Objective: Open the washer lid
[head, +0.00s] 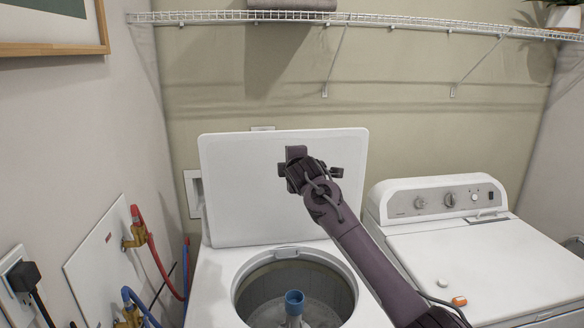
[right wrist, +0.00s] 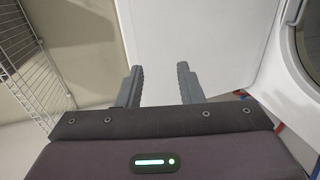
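The white washer lid (head: 240,195) stands raised, almost upright, behind the opening of the washer (head: 215,290). The open drum (head: 335,295) shows below it, with a blue-capped agitator in the middle. My right gripper (head: 312,170) is in front of the lid's upper right part and hides some of it. In the right wrist view its two fingers (right wrist: 160,70) are apart with nothing between them, and the white lid (right wrist: 195,35) fills the view beyond. I cannot tell whether the fingers touch the lid. My left gripper is not in view.
A white dryer (head: 490,260) stands to the right, with small items on its top. A wire shelf (head: 400,22) runs along the back wall. Red (head: 160,265) and blue (head: 140,303) hoses hang at the left wall. A framed picture (head: 60,48) hangs upper left.

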